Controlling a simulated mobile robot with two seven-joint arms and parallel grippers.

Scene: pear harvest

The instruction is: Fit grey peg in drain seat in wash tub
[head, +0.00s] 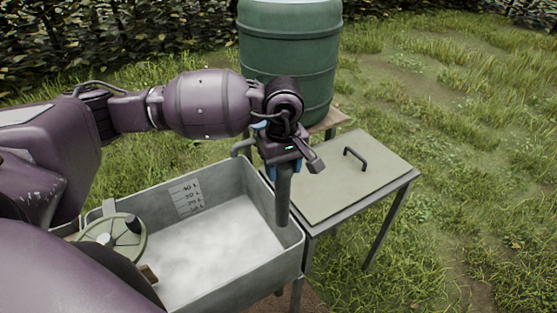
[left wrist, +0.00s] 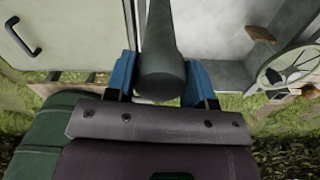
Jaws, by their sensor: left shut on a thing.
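My left gripper (head: 284,165) is shut on the grey peg (head: 283,198), a long, dark grey cylinder. The peg hangs upright below the fingers, over the right end of the wash tub (head: 294,238). In the left wrist view the peg (left wrist: 160,50) sits between the blue fingertips of my left gripper (left wrist: 160,80). The tub is a grey metal basin with litre marks on its inner wall and a pale, cloudy floor. I cannot make out the drain seat. Whether the peg's lower end touches the tub is unclear. My right gripper is not in view.
A green barrel (head: 290,60) stands behind the tub. A pale lidded table (head: 350,180) with a dark handle adjoins the tub's right side. A green handwheel (head: 115,238) is at the tub's left. Grass lies open to the right.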

